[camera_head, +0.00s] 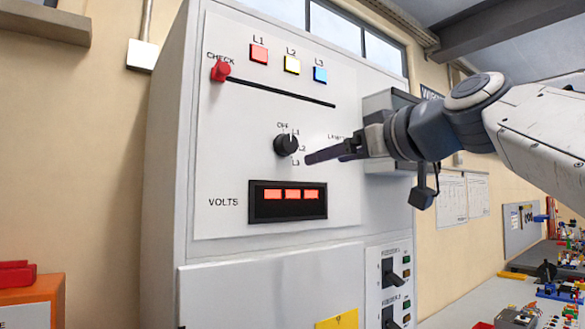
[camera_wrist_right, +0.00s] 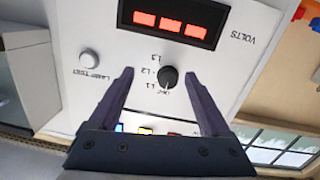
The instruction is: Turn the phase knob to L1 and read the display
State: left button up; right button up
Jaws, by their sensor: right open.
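The round black phase knob (camera_head: 285,145) is on the white panel, with OFF, L1, L2 and L3 printed around its right side. I cannot tell for sure which mark it points at. The display (camera_head: 288,201) below it, labelled VOLTS, shows three lit red blocks; their digits are too small to read. My right gripper (camera_head: 318,155) is just right of the knob, in front of the panel. In the right wrist view the knob (camera_wrist_right: 168,77) appears upside down between the two open, empty fingers (camera_wrist_right: 158,73), apart from both. My left gripper is not in view.
Red L1 (camera_head: 259,53), yellow L2 (camera_head: 292,64) and blue L3 (camera_head: 320,74) lamps sit above a slot with a red CHECK slider (camera_head: 221,71) at its left end. A lamp test button (camera_wrist_right: 89,59) is near the knob. A grey box (camera_head: 385,105) projects from the cabinet's right.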

aim_at(291, 142)
notch_tip(291, 142, up, 4)
jog(key=s+a+n+y, duration=0.1)
jog(key=s, duration=0.1)
jog(key=p+x, duration=0.5)
jog(key=x, duration=0.4)
jog(key=shift+a+r, duration=0.1)
jog(key=shift+a, duration=0.05)
jog(key=shift+w+a, duration=0.25)
jog(key=shift+w, duration=0.1)
jog(key=shift+f, duration=0.2)
grip_shut()
